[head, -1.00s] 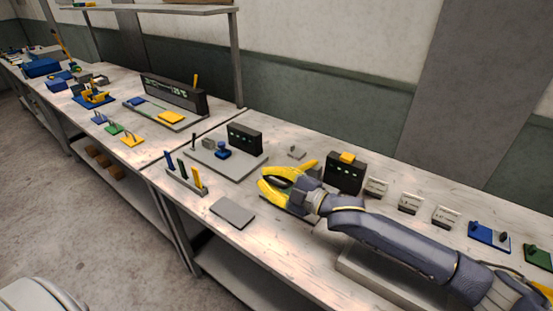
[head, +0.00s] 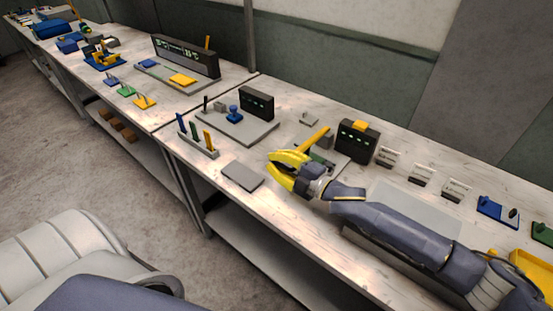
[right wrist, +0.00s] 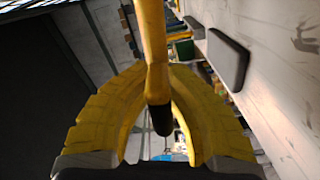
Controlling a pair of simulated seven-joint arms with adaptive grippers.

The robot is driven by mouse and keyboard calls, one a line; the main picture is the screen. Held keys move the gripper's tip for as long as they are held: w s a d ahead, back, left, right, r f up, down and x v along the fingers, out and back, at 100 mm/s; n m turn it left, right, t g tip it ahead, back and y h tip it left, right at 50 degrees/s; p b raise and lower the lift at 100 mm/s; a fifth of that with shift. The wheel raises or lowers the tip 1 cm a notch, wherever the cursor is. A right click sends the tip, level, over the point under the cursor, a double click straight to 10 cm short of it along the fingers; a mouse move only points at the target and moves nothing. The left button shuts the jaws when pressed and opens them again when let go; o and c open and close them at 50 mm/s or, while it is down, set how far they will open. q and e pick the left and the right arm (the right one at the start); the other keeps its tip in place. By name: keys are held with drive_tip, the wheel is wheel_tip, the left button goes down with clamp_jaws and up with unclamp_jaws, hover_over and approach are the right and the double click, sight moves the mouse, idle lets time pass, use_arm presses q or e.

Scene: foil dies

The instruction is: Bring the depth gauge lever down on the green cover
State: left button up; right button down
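The depth gauge, with a raised, tilted yellow lever (head: 315,139), stands just beyond my right gripper in the head view. Below the lever a green piece (head: 321,155), apparently the cover, shows partly behind the gripper. My right gripper (head: 270,162) has yellow fingers pointing left over the bench. Its fingers (right wrist: 205,115) also show in the right wrist view, curving toward each other. A yellow bar with a dark tip (right wrist: 159,117) crosses between them and hides the fingertips. I cannot tell whether this bar is the lever. My left gripper is out of view.
A dark box with a yellow top (head: 357,141) stands behind the gauge. A grey slab (head: 242,177) lies left of my gripper, near the front edge. Left of it are a holder of coloured pegs (head: 197,138) and a grey-based fixture (head: 236,124). Small fixtures line the right.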

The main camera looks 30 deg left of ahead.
sight(292, 170)
drive_tip(key=c, duration=1.5)
unclamp_jaws()
drive_tip(key=shift+a, duration=0.1)
drive_tip(key=shift+o, duration=0.2)
drive_tip(key=d, duration=0.3)
drive_tip(key=s+d, duration=0.1)
drive_tip(key=d, duration=0.6)
drive_tip(key=shift+s+d, duration=0.25)
drive_tip(key=shift+s, duration=0.1)
drive_tip(key=shift+s+d, duration=0.15)
drive_tip(key=shift+d, duration=0.55)
drive_tip(key=shift+r, duration=0.15)
